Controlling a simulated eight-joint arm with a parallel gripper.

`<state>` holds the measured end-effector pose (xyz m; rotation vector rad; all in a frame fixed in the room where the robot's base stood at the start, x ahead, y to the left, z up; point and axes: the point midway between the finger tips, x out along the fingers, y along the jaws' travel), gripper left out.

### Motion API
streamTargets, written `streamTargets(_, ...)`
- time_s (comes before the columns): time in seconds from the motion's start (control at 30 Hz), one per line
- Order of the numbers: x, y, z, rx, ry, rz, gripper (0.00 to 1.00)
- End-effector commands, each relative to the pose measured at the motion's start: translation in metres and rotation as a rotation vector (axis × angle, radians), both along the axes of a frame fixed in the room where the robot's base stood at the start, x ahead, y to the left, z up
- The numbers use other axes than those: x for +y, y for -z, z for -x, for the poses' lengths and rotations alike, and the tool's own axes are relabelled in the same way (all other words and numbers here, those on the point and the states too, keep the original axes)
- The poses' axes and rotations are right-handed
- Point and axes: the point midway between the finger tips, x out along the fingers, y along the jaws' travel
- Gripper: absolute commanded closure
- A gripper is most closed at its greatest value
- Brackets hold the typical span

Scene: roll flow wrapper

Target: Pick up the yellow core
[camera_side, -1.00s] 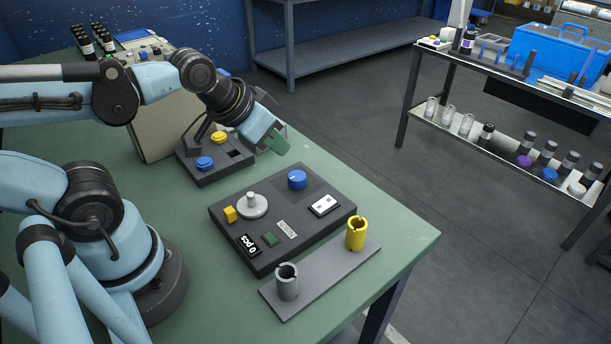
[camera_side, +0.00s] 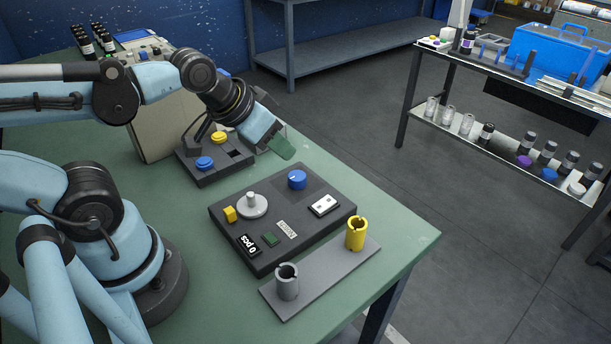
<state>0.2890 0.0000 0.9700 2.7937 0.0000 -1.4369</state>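The yellow core (camera_side: 356,234) is a short upright hollow cylinder with a notched rim. It stands on the right end of a flat grey plate (camera_side: 322,281) near the table's front right edge. A similar grey core (camera_side: 287,282) stands upright on the plate's left end. My gripper (camera_side: 281,148) is in the air up and left of the yellow core, well apart from it, beyond the dark control panel. Nothing is visibly held.
The dark panel (camera_side: 280,243) lies between my gripper and the plate. It carries a blue knob (camera_side: 297,180), a white spindle disc (camera_side: 252,205) and a yellow block (camera_side: 229,214). A smaller box (camera_side: 211,171) with blue and yellow buttons sits behind. The green table's right corner is clear.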

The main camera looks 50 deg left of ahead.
Motion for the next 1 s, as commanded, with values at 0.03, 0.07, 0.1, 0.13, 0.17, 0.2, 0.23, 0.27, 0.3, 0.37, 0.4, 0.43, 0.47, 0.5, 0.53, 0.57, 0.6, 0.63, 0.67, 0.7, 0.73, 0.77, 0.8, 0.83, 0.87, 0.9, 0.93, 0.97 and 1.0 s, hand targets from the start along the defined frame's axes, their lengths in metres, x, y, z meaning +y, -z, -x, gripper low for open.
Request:
streamTargets(0.03,0.000,0.000,0.000,0.000,0.000,0.000,0.59)
streamTargets(0.07,0.000,0.000,0.000,0.000,0.000,0.000,0.54)
streamTargets(0.1,0.000,0.000,0.000,0.000,0.000,0.000,0.48)
streamTargets(0.13,0.000,0.000,0.000,0.000,0.000,0.000,0.43)
streamTargets(0.17,0.000,0.000,0.000,0.000,0.000,0.000,0.39)
streamTargets(0.2,0.000,0.000,0.000,0.000,0.000,0.000,0.33)
streamTargets(0.23,0.000,0.000,0.000,0.000,0.000,0.000,0.32)
streamTargets(0.27,0.000,0.000,0.000,0.000,0.000,0.000,0.32)
streamTargets(0.3,0.000,0.000,0.000,0.000,0.000,0.000,0.32)
streamTargets(0.37,0.000,0.000,0.000,0.000,0.000,0.000,0.32)
streamTargets(0.4,0.000,0.000,0.000,0.000,0.000,0.000,0.32)
streamTargets(0.43,0.000,0.000,0.000,0.000,0.000,0.000,0.32)
streamTargets(0.47,0.000,0.000,0.000,0.001,0.000,0.000,0.32)
streamTargets(0.5,-0.001,0.000,0.000,0.004,0.000,0.002,0.32)
streamTargets(0.53,-0.002,-0.001,-0.001,0.009,0.000,0.005,0.32)
streamTargets(0.57,-0.004,-0.002,-0.002,0.016,0.001,0.009,0.32)
streamTargets(0.6,-0.007,-0.003,-0.004,0.030,-0.001,0.016,0.32)
streamTargets(0.63,-0.011,-0.004,-0.005,0.046,-0.001,0.024,0.32)
streamTargets(0.67,-0.015,-0.005,-0.008,0.063,-0.001,0.033,0.32)
streamTargets(0.7,-0.021,-0.007,-0.011,0.092,-0.005,0.047,0.32)
streamTargets(0.73,-0.027,-0.009,-0.013,0.117,-0.007,0.055,0.32)
streamTargets(0.77,-0.033,-0.010,-0.016,0.144,-0.010,0.065,0.32)
streamTargets(0.8,-0.042,-0.011,-0.020,0.182,-0.017,0.077,0.32)
streamTargets(0.83,-0.049,-0.012,-0.022,0.210,-0.022,0.085,0.32)
streamTargets(0.87,-0.056,-0.012,-0.025,0.239,-0.028,0.091,0.32)
streamTargets(0.9,-0.065,-0.013,-0.028,0.277,-0.037,0.098,0.32)
streamTargets(0.93,-0.072,-0.013,-0.030,0.306,-0.044,0.102,0.32)
streamTargets(0.97,-0.080,-0.012,-0.032,0.334,-0.051,0.104,0.32)
streamTargets(1.0,-0.089,-0.012,-0.035,0.371,-0.063,0.105,0.32)
